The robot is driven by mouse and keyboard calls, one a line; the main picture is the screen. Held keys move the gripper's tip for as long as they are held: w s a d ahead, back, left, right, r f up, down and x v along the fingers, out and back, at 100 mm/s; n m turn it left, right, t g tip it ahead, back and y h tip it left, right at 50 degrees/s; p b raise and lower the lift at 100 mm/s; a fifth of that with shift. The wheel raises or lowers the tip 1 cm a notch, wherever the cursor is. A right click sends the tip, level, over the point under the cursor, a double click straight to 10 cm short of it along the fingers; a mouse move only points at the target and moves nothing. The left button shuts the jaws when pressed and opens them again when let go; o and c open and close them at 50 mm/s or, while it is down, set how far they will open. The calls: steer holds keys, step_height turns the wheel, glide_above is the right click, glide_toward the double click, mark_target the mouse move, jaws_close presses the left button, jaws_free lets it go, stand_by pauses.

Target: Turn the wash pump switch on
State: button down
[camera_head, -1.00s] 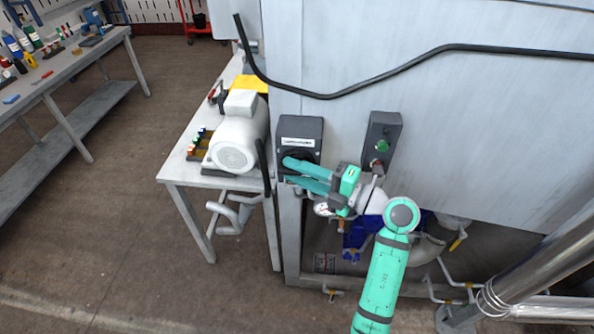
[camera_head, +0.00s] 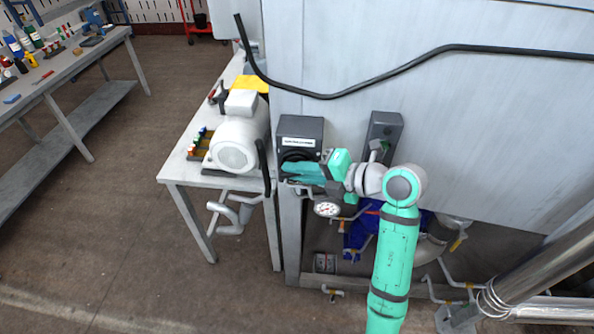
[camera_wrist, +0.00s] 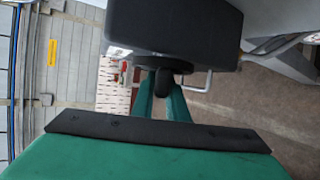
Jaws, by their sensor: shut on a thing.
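The switch box (camera_head: 300,128) is dark grey with a white label, mounted on the left part of the big grey metal cabinet. Its black rotary knob (camera_wrist: 163,82) shows in the wrist view between my two teal fingers, below the dark box body (camera_wrist: 175,25). My gripper (camera_head: 288,172) reaches in from the right at the box's lower front, and it also shows in the wrist view (camera_wrist: 162,90). The fingers are shut on the knob. In the head view they hide most of the knob. The label is too small to read for certain.
A second grey box (camera_head: 384,128) stands to the right, its lower part hidden by my arm. A white motor (camera_head: 234,143) sits on the bench (camera_head: 180,170) left of the switch box. Pipes and a blue pump (camera_head: 360,235) lie below.

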steer(key=h, duration=0.3)
steer(key=n+g+h, duration=0.1)
steer(key=h, duration=0.1)
steer(key=shift+s+n+g+h, duration=0.1)
steer(key=shift+n+g+h, duration=0.2)
steer(key=shift+h, duration=0.1)
steer(key=n+h, duration=0.1)
steer(key=h, duration=0.3)
steer(key=shift+g, duration=0.4)
steer(key=shift+f+h, duration=0.1)
steer(key=shift+h, duration=0.9)
steer(key=c, duration=1.7)
jaws_free()
steer(key=shift+c, duration=0.2)
